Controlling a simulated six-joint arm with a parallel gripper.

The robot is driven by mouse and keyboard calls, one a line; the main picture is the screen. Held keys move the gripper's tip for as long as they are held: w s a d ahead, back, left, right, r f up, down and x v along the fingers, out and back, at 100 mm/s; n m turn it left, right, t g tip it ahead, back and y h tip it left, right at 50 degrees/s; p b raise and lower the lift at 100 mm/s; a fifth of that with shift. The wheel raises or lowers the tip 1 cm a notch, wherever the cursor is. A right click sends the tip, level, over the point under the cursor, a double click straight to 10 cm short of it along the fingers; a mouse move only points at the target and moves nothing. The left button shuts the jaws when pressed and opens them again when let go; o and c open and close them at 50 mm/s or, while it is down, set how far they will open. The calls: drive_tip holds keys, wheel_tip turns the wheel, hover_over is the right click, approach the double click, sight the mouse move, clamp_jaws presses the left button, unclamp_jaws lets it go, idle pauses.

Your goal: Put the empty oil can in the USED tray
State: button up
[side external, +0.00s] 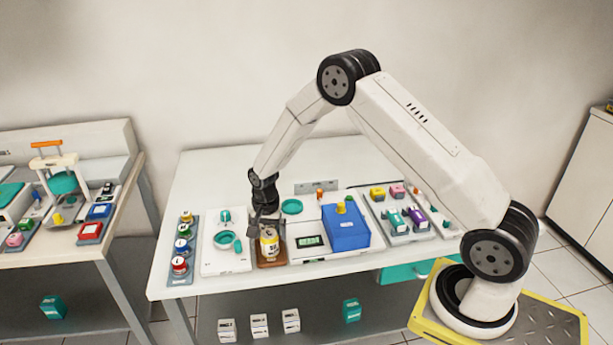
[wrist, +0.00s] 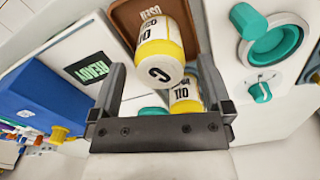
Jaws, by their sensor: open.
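A white-and-yellow oil can (wrist: 160,45) is at the brown USED tray (wrist: 122,22) in the wrist view, its round end facing the camera. My gripper (wrist: 161,68) is open, with its two fingers apart on either side of this can's near end. A second white-and-yellow can marked OIL (wrist: 184,92) shows close behind it, partly hidden by the right finger. I cannot tell which can is empty. In the side view the gripper (side external: 264,218) is just above a can (side external: 269,243) at the small brown tray (side external: 270,263).
A white unit with teal rings (side external: 212,262) stands left of the tray, beside a rack of small jars (side external: 181,248). A device with a READY display (side external: 310,241) and a blue box (side external: 346,232) stand close on the right. Free white table lies behind.

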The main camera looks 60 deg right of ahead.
wheel_tip(320, 180, up, 6)
drive_tip(key=shift+f, duration=0.25)
drive_tip(key=shift+r, duration=0.1)
drive_tip(key=shift+s+r, duration=0.1)
drive_tip(key=shift+r, duration=0.05)
drive_tip(key=shift+s+a+r, duration=0.15)
drive_tip(key=s+a+r+n+t, duration=0.1)
drive_tip(key=s+a+r+n, duration=0.1)
drive_tip(key=s, duration=0.4)
drive_tip(key=s+a+r+n, duration=0.2)
drive_tip(key=s+r+n, duration=0.1)
drive_tip(key=s+n, duration=0.3)
drive_tip(key=s+a+r+n+t, duration=0.1)
drive_tip(key=s+a+r+n, duration=0.1)
drive_tip(key=s, duration=0.5)
drive_tip(key=shift+s+r+n+t, duration=0.35)
drive_tip(key=shift+r+n, duration=0.45)
drive_tip(key=shift+n, duration=0.3)
